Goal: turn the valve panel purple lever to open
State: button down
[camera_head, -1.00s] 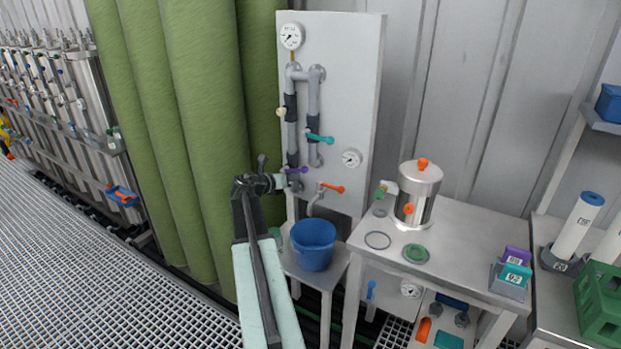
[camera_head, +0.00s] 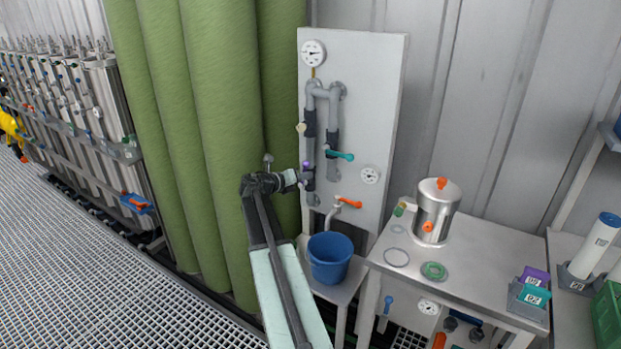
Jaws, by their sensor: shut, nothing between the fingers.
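The valve panel (camera_head: 385,110) is a pale upright board with grey pipes. The purple lever (camera_head: 306,165) is on the lower part of its left pipe. Only a small bit of purple shows there, just above my gripper's tip; the rest is hidden or too small to make out. My gripper (camera_head: 299,180) is shut and empty, pointing right at the left pipe beside the purple lever. I cannot tell whether it touches the lever. A teal lever (camera_head: 341,156) on the right pipe and an orange tap lever (camera_head: 349,202) both point right.
A blue bucket (camera_head: 330,258) stands on a low stand below the tap. A bench (camera_head: 480,262) with a steel vessel (camera_head: 436,212) is to the right. Grating floor lies at left.

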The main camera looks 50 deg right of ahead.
jog(key=shift+w+a+r+p, duration=0.15)
jog(key=shift+w+r, duration=0.05)
jog(key=shift+w, duration=0.35)
jog(key=shift+w+a+r+p, duration=0.1)
jog(key=shift+w+r+p, duration=0.05)
jog(key=shift+w, duration=0.35)
jog(key=shift+w+r, duration=0.15)
jog(key=shift+w, duration=0.05)
